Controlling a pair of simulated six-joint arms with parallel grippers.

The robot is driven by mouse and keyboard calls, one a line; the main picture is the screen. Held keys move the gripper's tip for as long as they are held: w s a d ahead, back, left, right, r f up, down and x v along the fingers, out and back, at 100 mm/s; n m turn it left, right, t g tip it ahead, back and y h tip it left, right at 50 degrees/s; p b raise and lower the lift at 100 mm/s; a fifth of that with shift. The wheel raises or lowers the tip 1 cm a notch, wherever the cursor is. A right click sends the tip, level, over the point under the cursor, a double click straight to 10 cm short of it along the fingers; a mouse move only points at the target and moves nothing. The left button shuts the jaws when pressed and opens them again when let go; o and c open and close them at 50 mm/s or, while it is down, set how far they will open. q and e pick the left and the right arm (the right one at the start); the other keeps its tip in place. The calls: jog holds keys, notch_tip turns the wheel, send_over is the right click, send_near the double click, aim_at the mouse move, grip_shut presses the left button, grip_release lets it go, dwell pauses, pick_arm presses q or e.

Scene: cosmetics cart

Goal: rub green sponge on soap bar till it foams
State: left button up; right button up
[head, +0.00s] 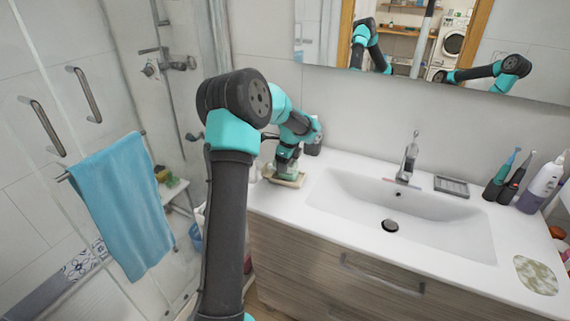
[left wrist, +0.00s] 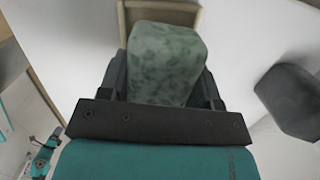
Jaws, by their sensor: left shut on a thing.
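My left gripper (head: 287,164) is at the left end of the white counter, pointing down over a beige dish (head: 291,183). It is shut on the green sponge (left wrist: 165,62), which has a leafy pattern and fills the space between the fingers in the left wrist view. In that view, the wooden-looking rim of the dish (left wrist: 196,16) shows past the sponge's far end. I cannot make out the soap bar; the sponge and gripper cover most of the dish. Whether the sponge touches anything in it cannot be told. No foam shows. My right gripper is not in view.
A dark bottle (head: 314,140) stands close behind the gripper; a dark object shows right of it in the left wrist view (left wrist: 292,98). The white sink (head: 395,218) with its faucet (head: 408,160) lies to the right. A grey ridged tray (head: 451,186), toothbrushes and a mottled oval piece (head: 535,275) are further right.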

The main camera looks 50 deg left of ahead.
pick_arm(q)
jog(key=shift+w+d, duration=0.25)
jog(key=shift+d, duration=0.35)
jog(key=shift+w+d, duration=0.25)
jog(key=shift+d, duration=0.3)
jog(key=shift+a, duration=0.1)
jog(key=shift+s+a+f, duration=0.1)
jog(key=shift+s+a, duration=0.2)
jog(key=shift+a, duration=0.3)
jog(key=shift+s+a+f, duration=0.1)
jog(key=shift+s+a, duration=0.2)
jog(key=shift+a, duration=0.3)
jog(key=shift+d, duration=0.2)
jog(key=shift+w+d, duration=0.3)
jog(key=shift+d, duration=0.3)
jog(key=shift+w+d, duration=0.25)
jog(key=shift+d, duration=0.3)
jog(key=shift+a+r, duration=0.1)
jog(key=shift+s+a+r, duration=0.1)
jog(key=shift+s+a, duration=0.2)
jog(key=shift+a, duration=0.35)
jog(key=shift+s+a+r, duration=0.1)
jog(key=shift+s+a, duration=0.15)
jog(key=shift+a, duration=0.35)
